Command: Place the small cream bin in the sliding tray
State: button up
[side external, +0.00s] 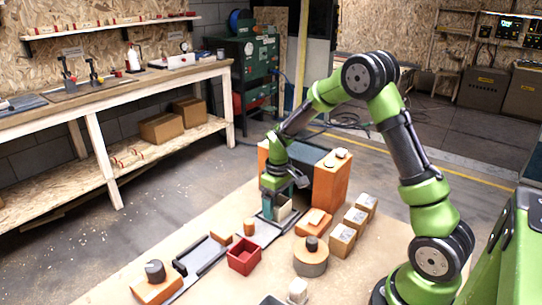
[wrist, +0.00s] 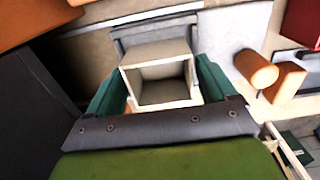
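The small cream bin (wrist: 163,84) is an open square box between the teal fingers of my gripper (wrist: 160,88) in the wrist view. The fingers lie against its two sides, shut on it. In the side view my gripper (side external: 274,207) points down, with the bin (side external: 286,213) partly hidden between the fingers. A grey tray-like piece (wrist: 128,35), which looks like the sliding tray, lies just beyond the bin in the wrist view. In the side view a grey strip (side external: 264,232) shows beside the gripper. I cannot tell whether the bin touches the tray.
A tall orange-sided block with a dark face (side external: 329,183) stands close behind my gripper. A red bin (side external: 243,256), an orange cylinder (side external: 249,227), a round tan piece (side external: 311,260) and several wooden blocks (side external: 342,239) stand nearby. The table's front left has bare room.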

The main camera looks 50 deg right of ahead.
jog(key=shift+o, duration=0.9)
notch_tip(320, 180, up, 12)
jog(key=s+a+r+m+t, duration=0.1)
jog(key=s+a+r+t, duration=0.1)
jog(key=s+a+r, duration=0.1)
jog(key=s+a+r+m+t+y, duration=0.1)
jog(key=s+a+r+t, duration=0.1)
jog(key=s+a, duration=0.4)
jog(key=s+a+r+m+t+y, duration=0.1)
jog(key=s+a+r+m+t, duration=0.1)
jog(key=s, duration=0.6)
notch_tip(320, 180, up, 3)
jog(key=shift+s+a+f+t, duration=0.2)
jog(key=shift+a+t, duration=0.4)
jog(key=shift+a, duration=0.55)
jog(key=shift+r, duration=0.1)
